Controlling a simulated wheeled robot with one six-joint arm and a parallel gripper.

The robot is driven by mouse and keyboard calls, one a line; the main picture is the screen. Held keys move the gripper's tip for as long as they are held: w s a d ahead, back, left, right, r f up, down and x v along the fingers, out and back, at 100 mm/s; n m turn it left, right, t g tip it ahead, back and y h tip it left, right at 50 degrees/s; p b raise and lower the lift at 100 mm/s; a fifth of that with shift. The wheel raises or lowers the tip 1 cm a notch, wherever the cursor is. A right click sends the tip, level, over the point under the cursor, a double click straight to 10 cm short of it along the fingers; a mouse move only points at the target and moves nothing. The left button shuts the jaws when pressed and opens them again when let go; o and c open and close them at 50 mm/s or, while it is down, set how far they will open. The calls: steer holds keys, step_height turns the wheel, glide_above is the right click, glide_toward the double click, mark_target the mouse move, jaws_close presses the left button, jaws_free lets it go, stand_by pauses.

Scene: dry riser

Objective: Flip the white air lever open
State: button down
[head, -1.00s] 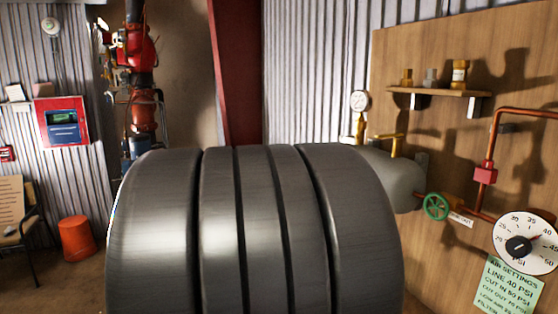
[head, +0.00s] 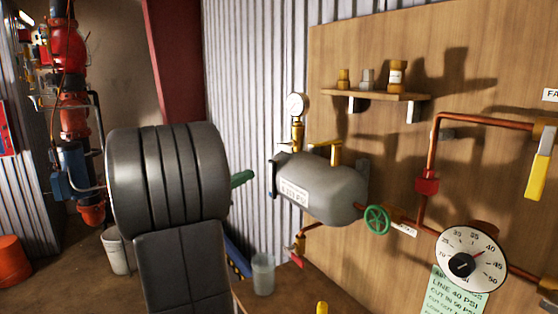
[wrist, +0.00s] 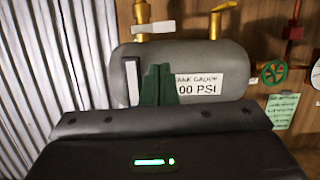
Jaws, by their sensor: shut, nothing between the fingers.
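A short white lever (wrist: 153,27) lies crosswise on a brass stem above the grey tank in the wrist view. In the head view I cannot make the lever out clearly near the brass stem under the round gauge (head: 295,105). The grey tank (head: 335,192) is mounted by the wooden wall and bears a white label (wrist: 197,83). My gripper (head: 243,178) has green fingers and sits left of the tank, apart from it in the head view. In the wrist view the shut, empty fingers (wrist: 158,84) show below the lever, in front of the tank.
A green handwheel (head: 377,219), a pressure dial (head: 468,258) and copper pipes are right of the tank. A shelf (head: 375,95) with small fittings is above. A red-handled valve (head: 298,258) hangs below, near a grey bucket (head: 263,273). A yellow lever (head: 541,168) is far right.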

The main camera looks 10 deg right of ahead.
mark_target(290, 147)
steer(key=p+x, duration=0.2)
steer(key=x, duration=0.8)
steer(key=shift+s+d+r+p, duration=0.1)
steer(key=shift+s+r+p, duration=0.15)
steer(key=shift+p, duration=0.45)
stand_by(0.6)
